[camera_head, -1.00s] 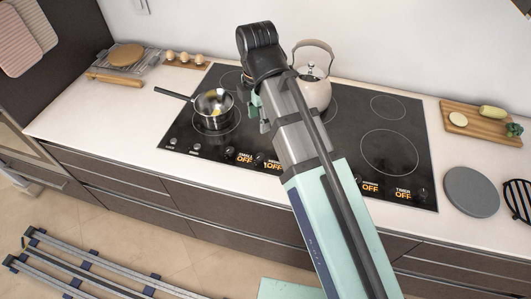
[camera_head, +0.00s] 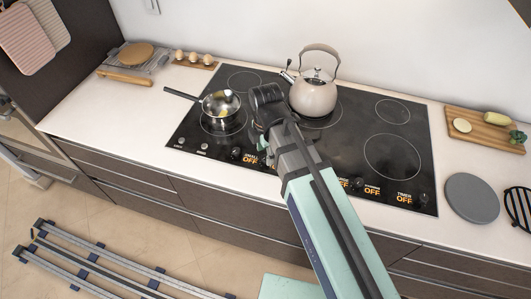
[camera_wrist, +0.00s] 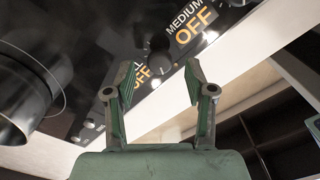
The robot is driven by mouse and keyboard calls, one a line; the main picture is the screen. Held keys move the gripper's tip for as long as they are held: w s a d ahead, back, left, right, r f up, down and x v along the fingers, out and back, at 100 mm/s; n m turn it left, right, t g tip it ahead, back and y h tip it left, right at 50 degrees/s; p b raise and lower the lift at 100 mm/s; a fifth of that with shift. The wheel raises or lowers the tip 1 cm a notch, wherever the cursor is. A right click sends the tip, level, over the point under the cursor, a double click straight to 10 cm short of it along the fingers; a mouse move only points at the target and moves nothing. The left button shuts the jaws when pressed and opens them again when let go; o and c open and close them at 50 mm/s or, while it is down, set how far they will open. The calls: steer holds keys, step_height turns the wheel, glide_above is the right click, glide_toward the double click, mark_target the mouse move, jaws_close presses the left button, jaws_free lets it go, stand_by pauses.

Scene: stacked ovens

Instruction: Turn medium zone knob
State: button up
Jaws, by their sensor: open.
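The black cooktop (camera_head: 345,165) has a row of knobs and orange OFF labels along its front edge. In the wrist view, the MEDIUM label (camera_wrist: 192,25) is at the top. A dark round knob (camera_wrist: 158,62) sits beside it, between it and a partly hidden label. My gripper (camera_wrist: 160,76) is open and empty, with one green-lined finger on each side of the knob in the picture. I cannot tell whether the fingers touch it. In the head view my arm hides this knob, and my gripper (camera_head: 264,146) is mostly hidden over the front edge.
A steel pot (camera_head: 222,110) stands at the cooktop's left, close to my gripper; it also shows in the wrist view (camera_wrist: 22,100). A kettle (camera_head: 313,94) stands behind my arm. A cutting board (camera_head: 484,125) and a grey round plate (camera_head: 472,197) lie at the right.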

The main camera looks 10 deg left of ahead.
steer(key=shift+f, duration=0.95)
jaws_close()
steer(key=shift+m, duration=0.4)
steer(key=m+p, duration=0.1)
steer(key=m, duration=1)
